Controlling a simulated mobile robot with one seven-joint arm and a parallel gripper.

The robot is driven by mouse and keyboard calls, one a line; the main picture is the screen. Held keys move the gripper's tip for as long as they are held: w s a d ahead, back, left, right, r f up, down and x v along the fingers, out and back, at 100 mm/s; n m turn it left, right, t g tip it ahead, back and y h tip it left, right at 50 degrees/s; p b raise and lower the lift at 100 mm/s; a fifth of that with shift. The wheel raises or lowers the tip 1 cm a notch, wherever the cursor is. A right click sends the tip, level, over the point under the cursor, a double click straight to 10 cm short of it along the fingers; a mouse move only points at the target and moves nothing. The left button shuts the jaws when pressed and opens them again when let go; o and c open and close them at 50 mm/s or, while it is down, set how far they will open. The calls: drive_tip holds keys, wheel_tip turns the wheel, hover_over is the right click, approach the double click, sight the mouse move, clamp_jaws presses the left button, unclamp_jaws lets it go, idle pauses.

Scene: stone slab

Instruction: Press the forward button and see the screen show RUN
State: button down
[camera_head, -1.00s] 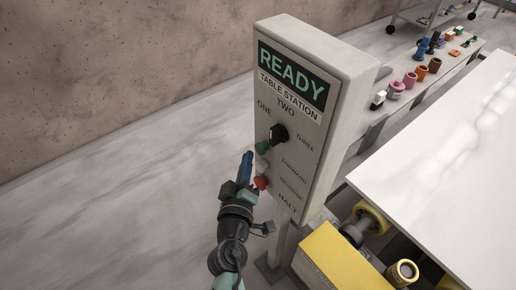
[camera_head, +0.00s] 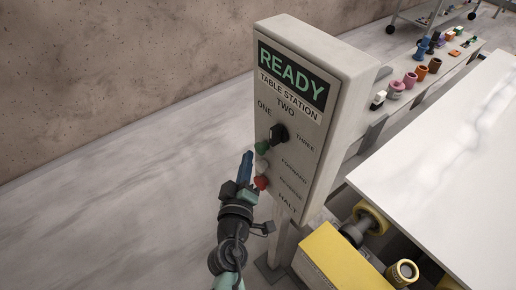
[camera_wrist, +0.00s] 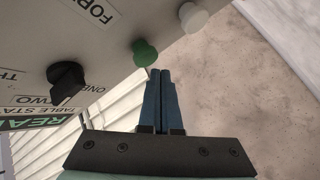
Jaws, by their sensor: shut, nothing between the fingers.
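The grey control box (camera_head: 326,88) stands on a post and its screen (camera_head: 291,75) reads READY in green. Below the screen are a black knob (camera_head: 278,134), a green button (camera_head: 262,147), a pale button (camera_head: 261,166) and a red button (camera_head: 261,183). The label beside the green button reads FORWARD, partly cut off in the wrist view (camera_wrist: 93,12). My gripper (camera_head: 246,157) is shut and empty, left of the buttons. In the wrist view its blue fingers (camera_wrist: 161,75) point close to the green button (camera_wrist: 145,53), with a gap seeming to remain, and the pale button (camera_wrist: 193,17) lies beyond.
A white slab (camera_head: 450,165) lies on a table right of the box. A yellow block (camera_head: 340,262) and yellow rollers are below it. Several coloured items stand on a shelf (camera_head: 445,70) behind. The floor left of the box is clear.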

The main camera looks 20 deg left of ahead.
drive_tip(key=shift+w+d, duration=0.1)
drive_tip(key=shift+w+d, duration=0.15)
drive_tip(key=shift+w, duration=0.1)
drive_tip(key=shift+w+d, duration=0.4)
drive_tip(key=shift+w, duration=0.05)
idle(1.0)
drive_tip(key=shift+s, duration=0.1)
drive_tip(key=shift+s+a+b, duration=0.3)
drive_tip(key=shift+s+a, duration=0.3)
drive_tip(key=shift+s, duration=0.1)
drive_tip(key=shift+s+a+b, duration=0.65)
drive_tip(key=shift+s+a, duration=0.15)
drive_tip(key=shift+s, duration=0.2)
drive_tip(key=shift+s+a+b, duration=0.6)
drive_tip(key=shift+s+a, duration=0.15)
drive_tip(key=shift+s, duration=0.25)
